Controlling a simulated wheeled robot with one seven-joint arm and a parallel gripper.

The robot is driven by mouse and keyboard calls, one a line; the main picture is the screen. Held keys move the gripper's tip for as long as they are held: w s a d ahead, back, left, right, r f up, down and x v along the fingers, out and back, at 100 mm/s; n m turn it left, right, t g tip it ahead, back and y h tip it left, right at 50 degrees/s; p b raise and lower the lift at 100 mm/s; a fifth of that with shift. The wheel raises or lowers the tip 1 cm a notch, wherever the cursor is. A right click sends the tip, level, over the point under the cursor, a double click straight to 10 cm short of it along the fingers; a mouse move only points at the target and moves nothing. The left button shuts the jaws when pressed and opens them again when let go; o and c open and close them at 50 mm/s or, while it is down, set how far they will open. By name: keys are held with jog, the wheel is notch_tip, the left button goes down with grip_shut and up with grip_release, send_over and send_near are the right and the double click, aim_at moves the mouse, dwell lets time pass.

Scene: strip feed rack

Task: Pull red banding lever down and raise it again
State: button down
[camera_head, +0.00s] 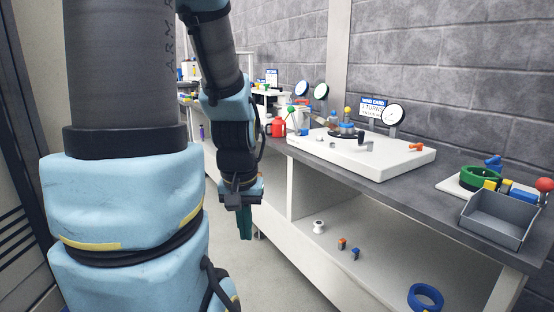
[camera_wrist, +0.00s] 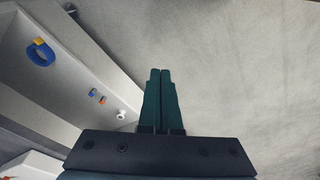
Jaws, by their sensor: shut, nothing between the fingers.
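A lever with a red ball knob (camera_head: 544,184) stands at the right edge of the bench in the head view, beside a grey open bin; its lower part is partly hidden. I take this as the red banding lever. My gripper (camera_head: 245,236) hangs pointing down over the floor in front of the bench, well left of the lever and apart from it. Its green fingers (camera_wrist: 160,74) are together with nothing between them in the wrist view. The lever does not show in the wrist view.
The grey bench (camera_head: 465,164) bears a white board (camera_head: 310,146) with a dial and small parts. The grey bin (camera_head: 492,222) stands near its right front edge. The lower shelf (camera_head: 385,262) holds a blue ring (camera_head: 424,296) and small parts. The floor beneath my gripper is clear.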

notch_tip(320, 180, up, 8)
jog(key=p, duration=0.6)
jog(key=shift+r, duration=0.2)
